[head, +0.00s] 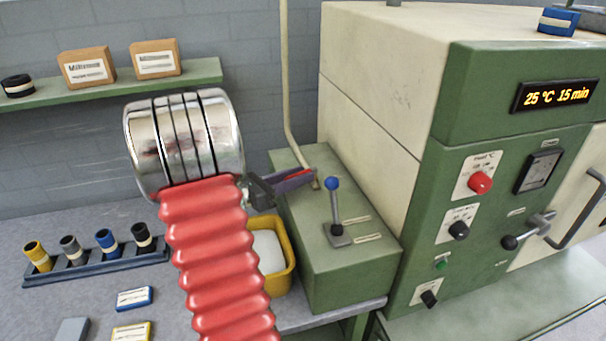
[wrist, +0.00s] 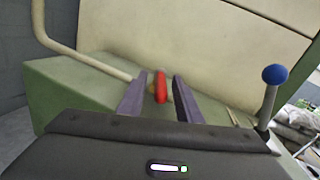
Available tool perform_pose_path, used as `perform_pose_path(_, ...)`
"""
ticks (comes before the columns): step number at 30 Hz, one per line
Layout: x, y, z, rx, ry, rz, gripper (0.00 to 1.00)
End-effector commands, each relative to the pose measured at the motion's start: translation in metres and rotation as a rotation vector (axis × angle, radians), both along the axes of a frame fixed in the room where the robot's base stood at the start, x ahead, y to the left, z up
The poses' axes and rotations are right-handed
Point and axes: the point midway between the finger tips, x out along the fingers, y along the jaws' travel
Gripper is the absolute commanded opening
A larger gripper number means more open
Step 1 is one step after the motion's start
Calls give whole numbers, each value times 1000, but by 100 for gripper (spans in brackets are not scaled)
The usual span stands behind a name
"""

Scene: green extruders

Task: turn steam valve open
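The steam valve appears to be the small red handle (wrist: 160,87) near the foot of the cream pipe (wrist: 85,48), on top of the green box (wrist: 60,85). In the wrist view the handle stands between the two grey-purple fingers of my gripper (wrist: 158,92), with gaps on both sides. The fingers are apart and hold nothing. In the head view my gripper (head: 296,181) reaches over the green box (head: 345,262) from the left, and a bit of the red handle (head: 299,173) shows at its fingers. My arm and the fingers hide most of the valve there.
A blue-knobbed lever (head: 334,205) stands upright on the box, right of my gripper. The large green and cream machine (head: 400,90) rises close behind and right. A yellow bin (head: 289,262) sits left of the box. A shelf (head: 205,75) holds cartons.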

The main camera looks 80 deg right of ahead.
Motion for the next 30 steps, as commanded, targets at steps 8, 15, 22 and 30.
perform_pose_path(8,-12,-12,0,0,0,0,32)
perform_pose_path(15,-12,-12,0,0,0,1,32)
perform_pose_path(22,-12,-12,0,0,0,1,16)
perform_pose_path(30,-11,-12,0,0,0,2,0)
